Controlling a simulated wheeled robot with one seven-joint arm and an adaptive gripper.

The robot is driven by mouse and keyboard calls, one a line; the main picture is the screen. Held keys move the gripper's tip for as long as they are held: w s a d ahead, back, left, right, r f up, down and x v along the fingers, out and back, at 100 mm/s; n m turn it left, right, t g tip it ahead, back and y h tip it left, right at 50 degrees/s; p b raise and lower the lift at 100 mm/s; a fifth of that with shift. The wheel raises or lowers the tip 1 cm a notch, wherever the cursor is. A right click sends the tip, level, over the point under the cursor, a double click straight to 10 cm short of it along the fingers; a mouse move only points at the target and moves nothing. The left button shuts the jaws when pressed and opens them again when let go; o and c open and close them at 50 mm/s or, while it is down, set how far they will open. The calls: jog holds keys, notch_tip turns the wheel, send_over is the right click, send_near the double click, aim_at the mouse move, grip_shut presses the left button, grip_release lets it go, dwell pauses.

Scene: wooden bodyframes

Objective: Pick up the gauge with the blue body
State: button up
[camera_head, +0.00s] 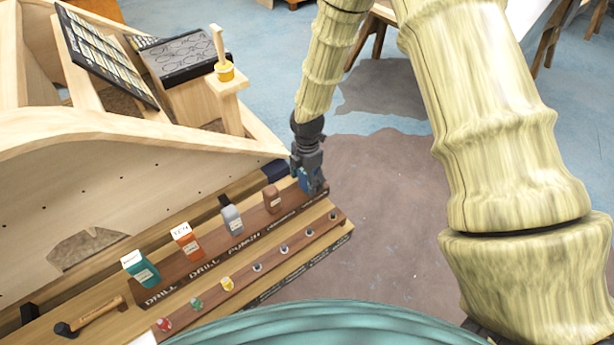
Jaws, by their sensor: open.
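My gripper (310,183) hangs pointing down at the far right end of the brown rack board. It is small and dark here, and its fingers are hard to make out. A blue patch (304,177) shows at the fingers, at the end of the row of tools. It may be the blue body of the gauge, but the gripper hides most of it. I cannot tell whether the fingers stand around it or touch it.
The brown rack board (200,272) also holds a teal box (140,268), an orange box (186,240), a grey tool (232,218) and a brown block (272,199). A hammer (90,317) lies front left. A wooden frame (110,150) rises behind. Open floor lies to the right.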

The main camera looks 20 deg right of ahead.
jog(key=shift+f, duration=0.2)
jog(key=c, duration=1.3)
notch_tip(320, 180, up, 10)
jog(key=shift+f+b, duration=0.1)
jog(key=shift+b, duration=1.1)
jog(key=shift+r+p, duration=2.85)
jog(key=shift+r, duration=0.3)
